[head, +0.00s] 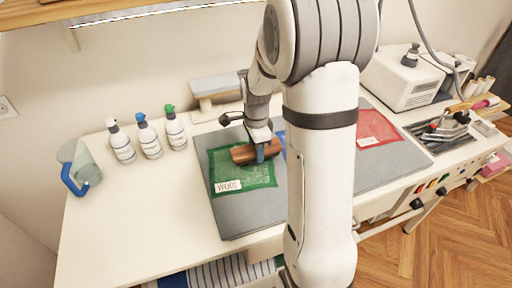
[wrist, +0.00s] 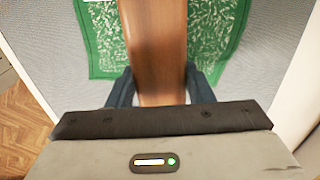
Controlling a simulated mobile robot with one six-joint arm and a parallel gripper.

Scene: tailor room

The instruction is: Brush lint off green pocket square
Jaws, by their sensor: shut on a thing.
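The green pocket square (head: 262,180) lies flat on the left part of the grey ironing mat, with pale lint specks over it. A white label reading "WOOL" (head: 228,186) sits at its lower left corner. My gripper (head: 262,155) is shut on a brown wooden brush (head: 243,154), held over the upper part of the green square. In the wrist view the brush (wrist: 152,50) runs between my two dark fingers and covers the middle of the green cloth (wrist: 100,45). Speckles show on both sides of it. The brush's underside is hidden, so I cannot tell whether it touches the cloth.
A red cloth (head: 378,128) lies on the right of the grey mat (head: 240,215). A blue cloth is mostly hidden behind my arm. Several spray bottles (head: 149,137) and a clear jug (head: 80,168) stand at left.

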